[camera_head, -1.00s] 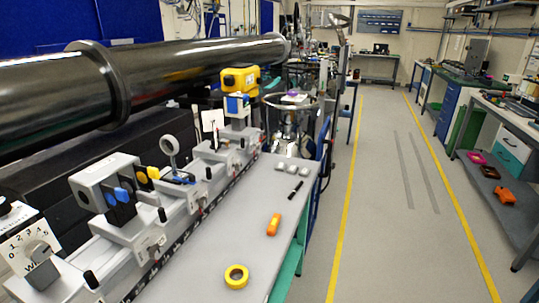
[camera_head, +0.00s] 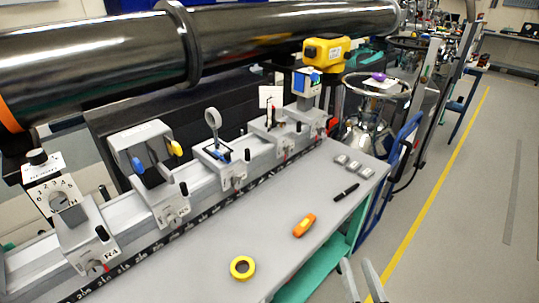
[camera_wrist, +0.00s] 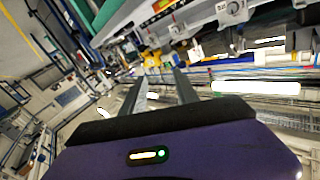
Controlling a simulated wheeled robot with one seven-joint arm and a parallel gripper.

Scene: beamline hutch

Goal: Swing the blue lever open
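The blue lever (camera_head: 137,165) sticks out of the front of a grey-white box (camera_head: 147,135) on the rail, left of centre in the head view. A yellow lever (camera_head: 175,148) is beside it on the same box. My gripper (camera_head: 358,264) shows at the bottom edge of the head view, right of the bench and well away from the lever. Its two fingers are apart with nothing between them. In the wrist view the open fingers (camera_wrist: 160,78) point towards the rail equipment, which is tilted there. I cannot make out the blue lever in the wrist view.
A large black tube (camera_head: 290,22) runs above and behind the rail. Other mounts stand on the rail, including a numbered dial (camera_head: 58,197) and a ring holder (camera_head: 213,120). Yellow tape (camera_head: 242,267), an orange tool (camera_head: 304,225) and a black pen (camera_head: 346,192) lie on the bench.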

